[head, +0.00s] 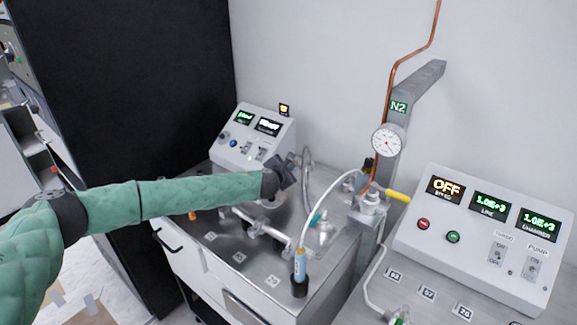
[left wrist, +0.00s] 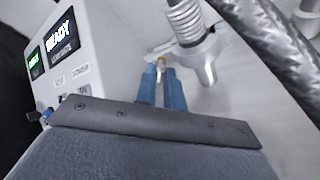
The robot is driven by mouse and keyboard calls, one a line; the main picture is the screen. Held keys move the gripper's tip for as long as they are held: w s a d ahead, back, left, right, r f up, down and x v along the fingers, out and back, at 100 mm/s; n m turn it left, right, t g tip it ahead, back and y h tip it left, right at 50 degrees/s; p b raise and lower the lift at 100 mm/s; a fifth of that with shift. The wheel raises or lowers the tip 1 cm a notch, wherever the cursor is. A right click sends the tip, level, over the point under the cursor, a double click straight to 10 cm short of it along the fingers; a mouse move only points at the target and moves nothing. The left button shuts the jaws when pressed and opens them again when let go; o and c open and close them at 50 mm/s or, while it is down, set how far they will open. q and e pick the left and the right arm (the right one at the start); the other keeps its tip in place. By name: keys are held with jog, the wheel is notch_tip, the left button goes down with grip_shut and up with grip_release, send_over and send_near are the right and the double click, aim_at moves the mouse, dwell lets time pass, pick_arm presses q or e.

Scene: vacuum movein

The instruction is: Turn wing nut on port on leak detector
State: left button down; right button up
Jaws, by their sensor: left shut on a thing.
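The leak detector (head: 272,144) is a white box with two lit displays at the back of the left steel bench. Its displays also show at the left of the left wrist view. My left gripper (head: 287,174) reaches in front of its right side and hides the port in the head view. In the left wrist view, my blue fingers (left wrist: 161,85) are closed on a small metal piece with a brassy tip, the wing nut (left wrist: 161,62). It sits at the clamp beside the port's ribbed bellows and metal tube (left wrist: 205,66). The nut's angle is too small to tell.
A braided hose (left wrist: 268,40) passes close on the right of the fingers. On the bench stand a blue-bodied probe (head: 299,265) in a black holder and metal piping (head: 258,225). A gauge post (head: 398,120) and a control box (head: 485,240) stand right.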

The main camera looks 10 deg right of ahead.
pick_arm(q)
jog(key=shift+m+t, duration=0.5)
jog(key=shift+m, duration=0.1)
pick_arm(e)
jog(key=shift+s+d+f, duration=0.15)
jog(key=shift+d+f, duration=0.05)
jog(key=shift+f, duration=0.25)
jog(key=shift+s+d+f, duration=0.1)
jog(key=shift+d+f, duration=0.05)
jog(key=shift+f, duration=0.3)
jog(key=shift+s+a+f, duration=0.1)
jog(key=shift+f, duration=0.05)
jog(key=shift+a, duration=0.1)
pick_arm(q)
jog(key=c, duration=1.8)
grip_release()
pick_arm(e)
jog(key=shift+w+a+r, duration=0.25)
jog(key=shift+r, duration=0.05)
jog(key=shift+d, duration=0.1)
